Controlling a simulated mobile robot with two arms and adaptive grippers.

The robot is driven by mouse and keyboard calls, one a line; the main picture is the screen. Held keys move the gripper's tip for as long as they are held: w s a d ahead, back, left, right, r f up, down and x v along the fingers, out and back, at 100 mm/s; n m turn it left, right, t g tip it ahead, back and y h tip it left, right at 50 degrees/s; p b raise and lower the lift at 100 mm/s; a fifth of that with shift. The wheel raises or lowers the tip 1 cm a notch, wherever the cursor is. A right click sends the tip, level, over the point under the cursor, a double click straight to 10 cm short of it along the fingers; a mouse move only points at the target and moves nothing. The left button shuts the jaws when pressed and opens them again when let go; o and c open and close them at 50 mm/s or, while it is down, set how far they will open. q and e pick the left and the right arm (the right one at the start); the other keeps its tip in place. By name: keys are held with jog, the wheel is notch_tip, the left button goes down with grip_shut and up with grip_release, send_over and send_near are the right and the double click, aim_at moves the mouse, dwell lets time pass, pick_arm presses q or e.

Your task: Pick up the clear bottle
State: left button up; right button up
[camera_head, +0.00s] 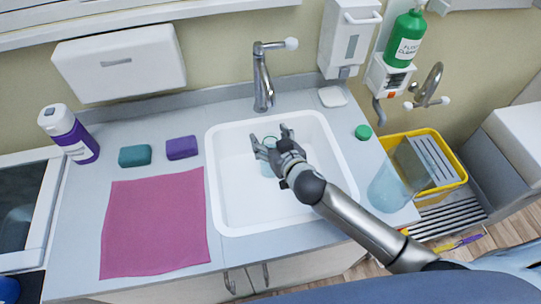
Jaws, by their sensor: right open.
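A larger see-through bluish container (392,187) stands tilted-looking at the counter's right end, apart from the gripper. My left gripper is not in view.
A tap (262,80) rises behind the sink.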

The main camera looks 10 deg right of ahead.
jog(key=shift+c, duration=0.4)
grip_shut()
jog(key=shift+r, duration=0.15)
